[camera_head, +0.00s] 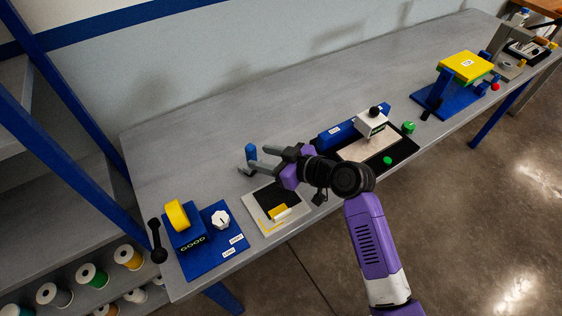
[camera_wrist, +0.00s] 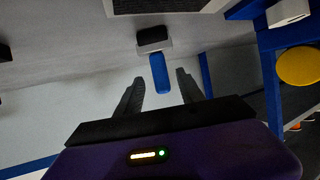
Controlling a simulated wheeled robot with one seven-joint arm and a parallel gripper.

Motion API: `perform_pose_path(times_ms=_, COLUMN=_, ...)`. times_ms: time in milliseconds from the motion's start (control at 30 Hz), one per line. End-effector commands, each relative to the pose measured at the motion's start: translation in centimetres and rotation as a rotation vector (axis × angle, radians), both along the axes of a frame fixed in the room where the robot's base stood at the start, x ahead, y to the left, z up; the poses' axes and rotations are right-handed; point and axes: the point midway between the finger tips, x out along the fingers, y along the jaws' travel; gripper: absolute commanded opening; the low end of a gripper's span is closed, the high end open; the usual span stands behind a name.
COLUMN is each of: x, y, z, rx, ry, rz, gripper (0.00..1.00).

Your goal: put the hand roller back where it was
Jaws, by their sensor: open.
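The hand roller (camera_head: 251,152) shows as an upright blue handle on the grey bench, just beyond my gripper's fingertips. In the wrist view the hand roller (camera_wrist: 160,72) has a blue handle and a black and white head, and lies in line with the gap between my fingers. My gripper (camera_head: 259,160) is open and empty, reaching left over the bench; its fingers (camera_wrist: 158,85) are spread in the wrist view. The roller's lower part is partly hidden by a finger in the head view. I cannot tell whether a finger touches it.
A light board with a black patch (camera_head: 260,216) lies in front of the gripper, with a yellow and white piece (camera_head: 281,213) on it. A blue station with a yellow wheel (camera_head: 177,215) stands at the left. A blue rail station (camera_head: 340,134) is right. The bench behind is clear.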

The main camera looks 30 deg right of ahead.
Motion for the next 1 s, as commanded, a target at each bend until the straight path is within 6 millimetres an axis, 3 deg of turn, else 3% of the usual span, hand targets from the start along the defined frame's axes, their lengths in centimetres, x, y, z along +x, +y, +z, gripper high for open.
perform_pose_path(times_ms=200, x=-3.7, y=-1.5, z=1.6, rx=0.0, ry=-0.001, rz=-0.002, gripper=0.45)
perform_pose_path(times_ms=400, x=-5.4, y=-2.2, z=2.4, rx=0.0, ry=0.0, rz=-0.001, gripper=0.45)
perform_pose_path(times_ms=1000, x=-5.7, y=-2.3, z=2.6, rx=0.0, ry=0.001, rz=0.0, gripper=0.45)
